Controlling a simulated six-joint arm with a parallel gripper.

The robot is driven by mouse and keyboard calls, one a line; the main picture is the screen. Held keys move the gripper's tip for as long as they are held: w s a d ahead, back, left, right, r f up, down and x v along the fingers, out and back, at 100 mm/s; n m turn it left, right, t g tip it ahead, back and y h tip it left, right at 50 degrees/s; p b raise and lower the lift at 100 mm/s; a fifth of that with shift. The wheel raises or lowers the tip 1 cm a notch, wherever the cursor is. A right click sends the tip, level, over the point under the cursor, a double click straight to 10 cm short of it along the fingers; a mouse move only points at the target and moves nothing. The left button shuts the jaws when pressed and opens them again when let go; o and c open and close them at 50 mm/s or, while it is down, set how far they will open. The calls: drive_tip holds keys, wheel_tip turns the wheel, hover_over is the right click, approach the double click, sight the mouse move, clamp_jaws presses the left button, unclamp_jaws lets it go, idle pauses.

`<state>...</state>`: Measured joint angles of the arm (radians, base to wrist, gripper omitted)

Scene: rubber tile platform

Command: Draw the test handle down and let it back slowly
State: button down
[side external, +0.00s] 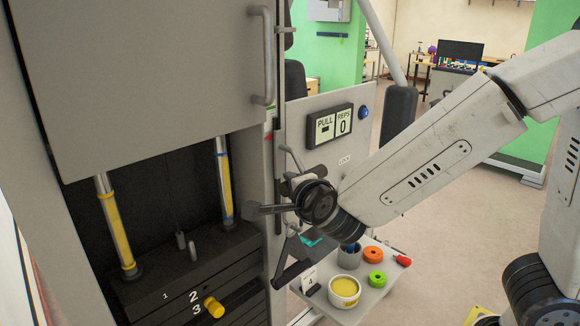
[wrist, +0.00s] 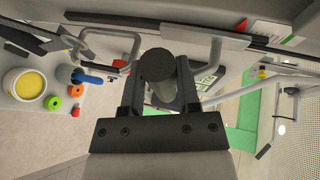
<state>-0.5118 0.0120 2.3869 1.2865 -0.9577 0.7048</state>
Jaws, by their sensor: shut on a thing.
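The test handle (wrist: 158,68) is a grey cylinder with a dark round end in the wrist view. It lies between the two dark fingers of my gripper (wrist: 158,90), which is shut on it. In the side view, a dark bar end (side external: 262,210) sticks out left of my wrist at the cabinet's front edge; my wrist hides most of the grip. The display (side external: 330,125) reads PULL and REPS 0. The dark weight stack (side external: 150,275) sits low in the cabinet, its plates numbered 1 to 3, with a yellow pin (side external: 213,306) beside the 3.
A small shelf (side external: 375,293) below my wrist holds a cup of yellow material (side external: 344,291), orange (side external: 373,254) and green (side external: 376,279) rings and a red piece. The cabinet door with its grab handle (side external: 263,55) stands close above. A padded dark post (side external: 398,115) rises behind.

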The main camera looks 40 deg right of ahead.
wheel_tip(320, 180, down, 5)
drive_tip(key=shift+r, duration=0.2)
idle(1.0)
drive_tip(key=shift+r, duration=4.95)
unclamp_jaws()
drive_tip(key=v, duration=0.7)
drive_tip(key=shift+w, duration=0.1)
